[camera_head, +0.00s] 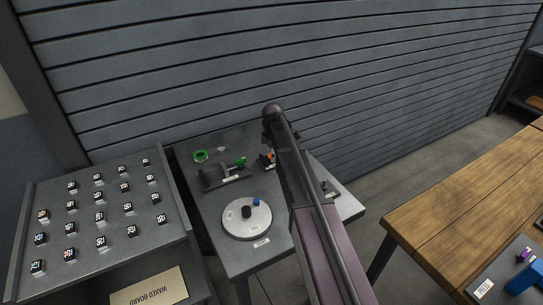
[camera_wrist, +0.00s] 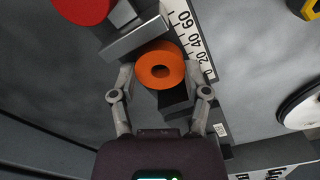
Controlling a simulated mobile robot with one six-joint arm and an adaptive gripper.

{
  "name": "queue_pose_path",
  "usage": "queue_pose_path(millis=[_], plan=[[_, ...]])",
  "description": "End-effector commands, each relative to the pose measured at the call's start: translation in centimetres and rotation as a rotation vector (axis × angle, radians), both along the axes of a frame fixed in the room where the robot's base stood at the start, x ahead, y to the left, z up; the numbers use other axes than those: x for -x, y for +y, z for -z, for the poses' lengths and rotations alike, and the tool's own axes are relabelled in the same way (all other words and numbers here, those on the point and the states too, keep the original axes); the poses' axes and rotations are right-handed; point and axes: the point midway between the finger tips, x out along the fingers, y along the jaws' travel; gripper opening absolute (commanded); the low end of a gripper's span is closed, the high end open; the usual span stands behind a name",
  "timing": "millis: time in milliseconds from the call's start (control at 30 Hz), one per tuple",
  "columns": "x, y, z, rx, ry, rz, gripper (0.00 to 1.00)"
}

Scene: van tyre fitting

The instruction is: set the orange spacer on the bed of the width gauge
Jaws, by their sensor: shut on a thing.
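The orange spacer (camera_wrist: 161,66), a thick ring with a dark centre hole, is held between the two fingers of my gripper (camera_wrist: 159,76) in the wrist view. It is over the width gauge, beside the white scale (camera_wrist: 189,40) marked 20, 40 and 60. A grey block of the gauge (camera_wrist: 136,40) lies at its upper left, and a dark part lies below it. I cannot tell whether the spacer touches the bed. In the head view a small orange patch of the spacer (camera_head: 270,156) shows at the dark gauge (camera_head: 264,163); my arm hides the gripper.
A red round part (camera_wrist: 82,7) is near the gauge in the wrist view. On the grey bench stand a white turntable (camera_head: 247,229) and a green ring (camera_head: 200,156). A tray of tagged small parts (camera_head: 85,252) is left; a wooden table (camera_head: 450,205) is right.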

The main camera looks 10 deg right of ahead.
Motion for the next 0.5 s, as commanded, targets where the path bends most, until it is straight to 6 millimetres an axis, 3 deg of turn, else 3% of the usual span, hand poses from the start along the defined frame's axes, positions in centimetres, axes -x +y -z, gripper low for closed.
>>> queue_pose_path(millis=[200, 233, 300, 333, 500], plan=[[-0.01, -0.02, 0.39, 0.0, 0.0, 0.0, 0.06], [0.0, -0.02, 0.37, 0.0, 0.0, 0.0, 0.64], [-0.01, -0.03, 0.28, 0.0, 0.0, 0.0, 0.85], [0.0, -0.03, 0.28, 0.0, 0.0, 0.0, 0.93], [0.01, -0.04, 0.28, 0.0, 0.0, 0.001, 0.95]])
